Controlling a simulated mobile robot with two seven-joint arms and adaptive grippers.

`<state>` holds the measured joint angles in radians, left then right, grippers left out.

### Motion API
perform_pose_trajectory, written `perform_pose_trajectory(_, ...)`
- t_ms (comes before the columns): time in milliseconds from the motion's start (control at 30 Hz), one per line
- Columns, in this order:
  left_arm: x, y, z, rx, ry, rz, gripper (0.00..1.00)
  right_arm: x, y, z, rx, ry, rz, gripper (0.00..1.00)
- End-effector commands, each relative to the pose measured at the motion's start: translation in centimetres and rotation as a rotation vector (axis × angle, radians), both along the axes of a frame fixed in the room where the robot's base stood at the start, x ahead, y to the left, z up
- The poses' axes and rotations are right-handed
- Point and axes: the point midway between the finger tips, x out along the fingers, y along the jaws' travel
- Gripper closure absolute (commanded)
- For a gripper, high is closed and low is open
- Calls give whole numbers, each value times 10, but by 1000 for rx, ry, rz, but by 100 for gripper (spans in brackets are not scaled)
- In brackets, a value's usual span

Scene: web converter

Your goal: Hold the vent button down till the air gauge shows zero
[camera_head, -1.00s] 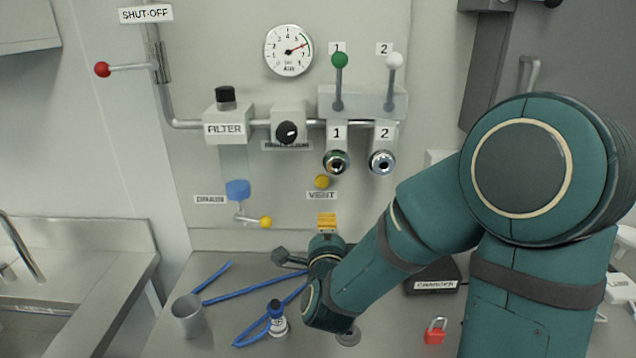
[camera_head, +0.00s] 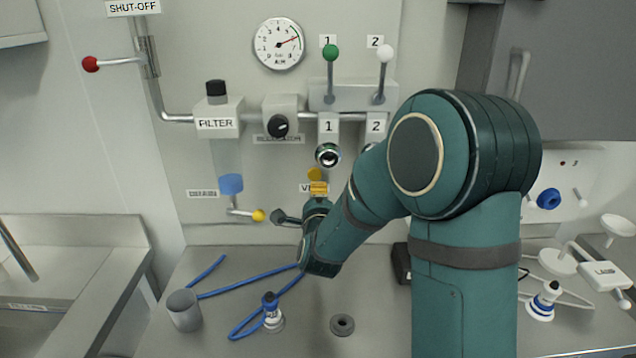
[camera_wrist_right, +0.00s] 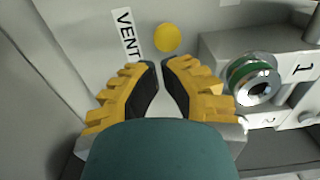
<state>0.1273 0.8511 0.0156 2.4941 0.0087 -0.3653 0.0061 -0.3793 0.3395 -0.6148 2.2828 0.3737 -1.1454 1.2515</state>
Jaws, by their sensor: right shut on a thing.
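The yellow vent button (camera_head: 315,173) is on the wall panel. Its VENT label is partly covered by my right gripper (camera_head: 318,187). In the right wrist view the button (camera_wrist_right: 167,38) shows just beyond the fingertips, beside the VENT label (camera_wrist_right: 128,34). My right gripper (camera_wrist_right: 161,62) has its yellow-and-black fingers drawn close together, just short of the button in the picture; whether they touch it I cannot tell. What is held between them cannot be made out. The round air gauge (camera_head: 278,43) has its needle pointing to the upper right, well away from zero. My left gripper is out of view.
Green lever 1 (camera_head: 331,54), white lever 2 (camera_head: 385,54) and coupling 1 (camera_head: 327,155) are above and right of the button. A yellow-tipped drain lever (camera_head: 258,215) is to the left. A grey cup (camera_head: 184,309) and blue hose (camera_head: 247,283) lie on the bench below.

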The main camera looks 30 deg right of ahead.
Motion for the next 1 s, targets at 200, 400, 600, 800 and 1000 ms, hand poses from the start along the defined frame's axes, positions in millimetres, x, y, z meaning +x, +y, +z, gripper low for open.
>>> perform_pose_trajectory(200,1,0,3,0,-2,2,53,30,-19,0,-3,2,-1,100)
perform_pose_trajectory(400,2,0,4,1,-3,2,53,42,-26,0,0,0,-1,100)
perform_pose_trajectory(600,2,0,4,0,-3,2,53,44,-27,0,0,0,-1,100)
perform_pose_trajectory(800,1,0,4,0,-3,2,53,44,-27,0,1,-1,-1,100)
perform_pose_trajectory(1000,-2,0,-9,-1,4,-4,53,50,-32,-3,0,-1,-2,100)
